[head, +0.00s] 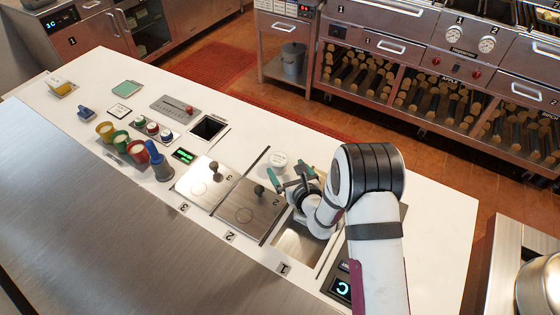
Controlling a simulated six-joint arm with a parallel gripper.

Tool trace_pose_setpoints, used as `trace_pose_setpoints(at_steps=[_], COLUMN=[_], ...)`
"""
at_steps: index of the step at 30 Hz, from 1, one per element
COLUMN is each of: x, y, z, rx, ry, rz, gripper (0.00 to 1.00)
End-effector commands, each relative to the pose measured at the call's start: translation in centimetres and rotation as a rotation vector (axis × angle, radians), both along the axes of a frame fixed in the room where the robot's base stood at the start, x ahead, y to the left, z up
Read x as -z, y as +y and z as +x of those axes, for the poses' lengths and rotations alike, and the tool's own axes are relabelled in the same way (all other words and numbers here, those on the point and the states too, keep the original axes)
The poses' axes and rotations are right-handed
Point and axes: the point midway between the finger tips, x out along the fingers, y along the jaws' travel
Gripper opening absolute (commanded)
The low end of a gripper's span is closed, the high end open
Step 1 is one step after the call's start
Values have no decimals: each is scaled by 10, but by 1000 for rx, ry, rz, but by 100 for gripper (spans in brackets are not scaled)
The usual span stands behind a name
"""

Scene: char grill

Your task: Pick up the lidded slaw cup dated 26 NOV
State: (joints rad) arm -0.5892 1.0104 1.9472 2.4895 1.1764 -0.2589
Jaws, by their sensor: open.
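A small round white lidded cup (278,159) stands on the white counter just behind the steel lids. Any date on it is too small to read. My gripper (287,169) is open, with its two teal fingers spread just in front of the cup, on the near side in the picture. The fingers look apart from the cup, but I cannot tell the height between them and the counter. Nothing shows between the fingers.
Steel lids with black knobs cover wells 3 (203,180) and 2 (249,208); well 1 (300,243) is open under my arm.

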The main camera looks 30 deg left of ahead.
Motion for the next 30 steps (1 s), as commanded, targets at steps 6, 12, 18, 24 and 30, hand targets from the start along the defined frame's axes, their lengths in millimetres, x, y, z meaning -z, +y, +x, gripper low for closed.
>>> trace_pose_setpoints(at_steps=[6, 12, 18, 24, 30], x=[12, 28, 29, 29, 29], y=[20, 47, 50, 49, 49], z=[12, 30, 33, 33, 33], rx=[-2, -1, 0, 0, 0], ry=[1, 0, 1, 0, 0], rz=[0, 2, 1, 1, 1], gripper=[100, 100, 100, 73, 37])
